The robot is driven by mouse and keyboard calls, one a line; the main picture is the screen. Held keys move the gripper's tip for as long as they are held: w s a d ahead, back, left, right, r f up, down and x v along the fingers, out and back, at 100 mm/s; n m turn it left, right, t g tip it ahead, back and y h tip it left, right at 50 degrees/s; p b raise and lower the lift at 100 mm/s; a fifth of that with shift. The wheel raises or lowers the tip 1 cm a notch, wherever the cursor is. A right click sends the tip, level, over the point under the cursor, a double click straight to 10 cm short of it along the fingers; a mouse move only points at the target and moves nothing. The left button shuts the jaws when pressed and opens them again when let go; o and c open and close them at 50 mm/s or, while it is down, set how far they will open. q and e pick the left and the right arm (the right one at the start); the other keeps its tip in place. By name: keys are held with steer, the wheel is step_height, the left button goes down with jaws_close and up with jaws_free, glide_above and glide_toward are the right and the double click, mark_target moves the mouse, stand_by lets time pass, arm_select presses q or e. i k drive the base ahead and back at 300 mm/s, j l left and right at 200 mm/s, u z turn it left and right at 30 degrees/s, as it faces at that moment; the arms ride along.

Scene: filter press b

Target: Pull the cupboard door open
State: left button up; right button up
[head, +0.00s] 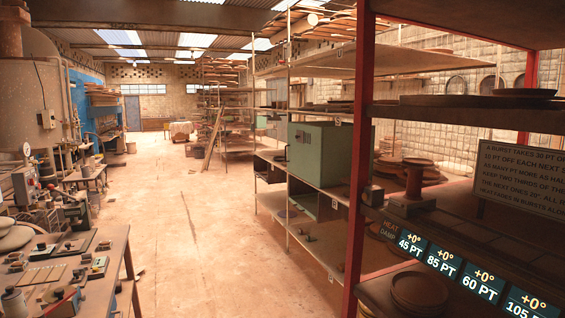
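A green box-shaped cabinet (333,153) stands on a middle shelf of the rack right of the aisle. It is the likeliest cupboard in view, but I cannot be sure. Its narrow left face carries small dark fittings; I cannot tell whether that face is a door or whether it is open or shut. A lower grey-green box (326,207) sits beneath it. Neither of my grippers shows in the head view.
A red-posted rack (360,150) with plates and number displays (444,262) stands close on the right. A cluttered workbench (105,262) is at left front, a large tank (30,90) behind it. The aisle floor (190,220) is clear; a plank (213,138) leans farther back.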

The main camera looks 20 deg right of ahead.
mark_target(305, 161)
steer(key=i+z, duration=0.15)
steer(key=i, duration=3.35)
